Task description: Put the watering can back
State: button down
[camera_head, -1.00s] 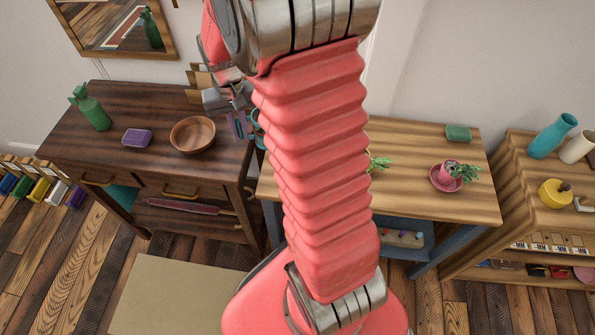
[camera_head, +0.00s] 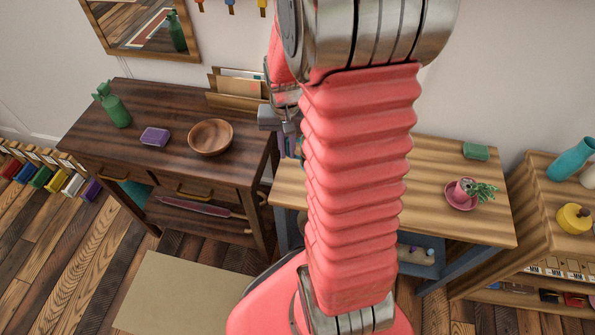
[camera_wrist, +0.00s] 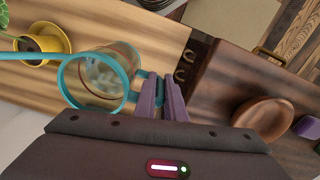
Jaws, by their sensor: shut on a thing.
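The watering can (camera_wrist: 112,62) shows in the wrist view, with a see-through brownish body, a teal rim and a teal spout reaching left. My gripper (camera_wrist: 163,84) has its purple fingers shut on the teal handle at the can's right side. The can is above the light wooden table (camera_wrist: 30,82); its height over it is hard to judge. In the head view my gripper (camera_head: 289,145) shows by the left end of that table, next to the dark table (camera_head: 185,105). My arm hides the can in that view.
A yellow pot (camera_wrist: 50,42) is near the spout.

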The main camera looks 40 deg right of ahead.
aim_at(287, 137)
jog(key=shift+f, duration=2.3)
jog(key=shift+f, duration=1.85)
jog(key=shift+f, duration=0.1)
jog(key=c, duration=1.8)
grip_release()
notch_tip(287, 137, up, 12)
jog(key=shift+r, duration=0.1)
